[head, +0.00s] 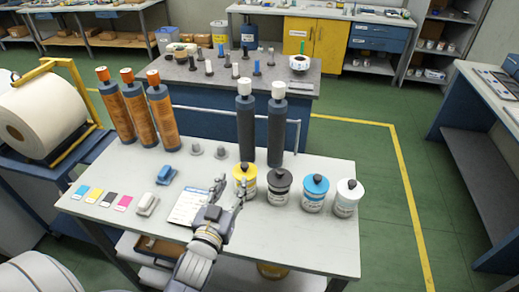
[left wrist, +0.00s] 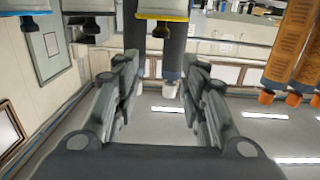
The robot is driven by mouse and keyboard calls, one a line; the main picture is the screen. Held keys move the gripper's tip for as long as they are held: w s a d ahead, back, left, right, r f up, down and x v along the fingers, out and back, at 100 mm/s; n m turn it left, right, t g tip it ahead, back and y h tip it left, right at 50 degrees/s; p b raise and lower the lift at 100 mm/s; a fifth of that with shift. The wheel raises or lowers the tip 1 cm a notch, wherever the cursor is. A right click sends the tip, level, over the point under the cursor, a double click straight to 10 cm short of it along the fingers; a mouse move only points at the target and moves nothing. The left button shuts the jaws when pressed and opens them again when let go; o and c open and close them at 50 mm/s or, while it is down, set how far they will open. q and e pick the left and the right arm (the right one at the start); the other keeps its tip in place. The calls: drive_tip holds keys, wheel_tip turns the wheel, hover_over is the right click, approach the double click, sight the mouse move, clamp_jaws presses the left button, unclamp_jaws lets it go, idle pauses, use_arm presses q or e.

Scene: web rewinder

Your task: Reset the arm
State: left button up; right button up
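My left arm reaches up from the bottom of the head view, over the front edge of the white table (head: 120,165). Its gripper (head: 230,190) is above the table, just in front of the yellow can (head: 245,178). In the left wrist view, which looks upside down, the two fingers (left wrist: 160,64) are spread apart with nothing held between them. The yellow can (left wrist: 161,8) shows there beyond the fingertips, at the top edge, apart from them. My right gripper is in neither view.
Black (head: 279,187), blue (head: 314,194) and white (head: 346,199) cans stand right of the yellow one. A printed sheet (head: 188,207) lies left of the gripper. Green floor is clear to the right.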

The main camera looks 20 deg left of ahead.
use_arm(q)
drive_tip(key=s+f+g, duration=0.2)
drive_tip(key=s+d+f+g, duration=0.1)
drive_tip(key=s+f+g, duration=0.1)
drive_tip(key=s+d+f+g+h, duration=0.1)
drive_tip(key=s+f+g, duration=0.1)
drive_tip(key=f, duration=0.1)
drive_tip(key=shift+d+m, duration=0.1)
drive_tip(key=shift+m, duration=0.3)
drive_tip(key=s+d+f+m+g+h, duration=0.1)
drive_tip(key=s+d+f+m+g, duration=0.2)
drive_tip(key=s, duration=0.5)
drive_tip(key=s+d+f+g+h, duration=0.1)
drive_tip(key=s+d+f+g, duration=0.15)
drive_tip(key=s+g, duration=0.4)
drive_tip(key=s+f+b, duration=0.1)
drive_tip(key=s+f, duration=0.2)
drive_tip(key=f, duration=2.5)
drive_tip(key=s+a+f, duration=0.2)
drive_tip(key=s+f, duration=1.3)
drive_tip(key=s, duration=0.1)
drive_tip(key=shift+s+a+f+m+g+b, duration=0.25)
drive_tip(key=shift+a+f+m+g+b, duration=0.05)
drive_tip(key=shift+a+f+g+b, duration=0.1)
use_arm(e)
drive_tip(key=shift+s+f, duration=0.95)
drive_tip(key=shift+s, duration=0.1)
